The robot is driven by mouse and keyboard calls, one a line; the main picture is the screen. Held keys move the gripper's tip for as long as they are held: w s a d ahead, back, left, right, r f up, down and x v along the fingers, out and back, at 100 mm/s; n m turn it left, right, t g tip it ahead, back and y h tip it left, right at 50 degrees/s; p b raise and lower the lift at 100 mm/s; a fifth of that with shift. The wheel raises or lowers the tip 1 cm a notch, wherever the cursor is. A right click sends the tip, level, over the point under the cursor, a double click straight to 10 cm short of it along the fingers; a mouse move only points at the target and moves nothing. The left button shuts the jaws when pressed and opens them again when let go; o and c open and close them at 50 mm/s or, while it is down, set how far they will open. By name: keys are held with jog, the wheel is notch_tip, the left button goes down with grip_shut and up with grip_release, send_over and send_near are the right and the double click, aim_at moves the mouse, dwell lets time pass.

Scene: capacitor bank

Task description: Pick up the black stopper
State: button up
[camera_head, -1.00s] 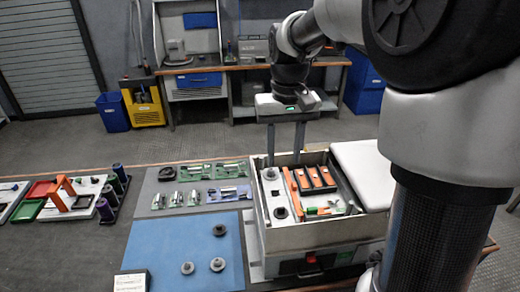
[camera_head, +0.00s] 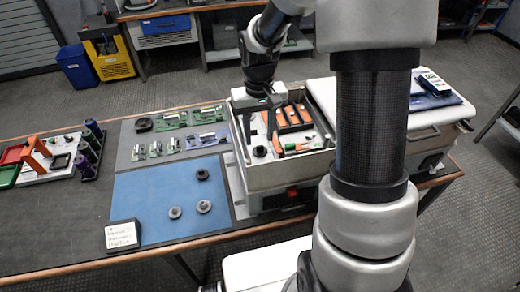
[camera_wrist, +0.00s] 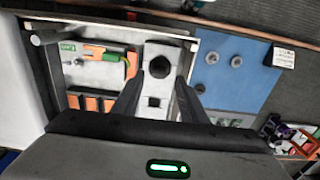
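A black stopper (camera_head: 260,151) stands in the near left corner of the open grey box (camera_head: 262,180). In the wrist view the black stopper (camera_wrist: 159,67) sits on a pale panel, in line with the gap between my fingers and just beyond their tips. My gripper (camera_head: 259,140) points down into the left part of the box; its two fingers are apart with nothing between them. The gripper also shows in the wrist view (camera_wrist: 158,82). I cannot tell how high the fingertips are above the panel. Another dark round piece (camera_head: 202,174) lies on the blue mat.
Orange-and-black parts (camera_head: 291,116) and a green-and-orange piece (camera_head: 289,147) lie in the box to the right. Two grey round pieces lie on the blue mat (camera_head: 150,205). Circuit boards (camera_head: 208,139) lie behind it. The box walls stand close around my fingers.

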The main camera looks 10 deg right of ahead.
aim_at(260, 151)
jog(key=shift+f, duration=1.55)
grip_shut()
jog(key=shift+r, duration=0.15)
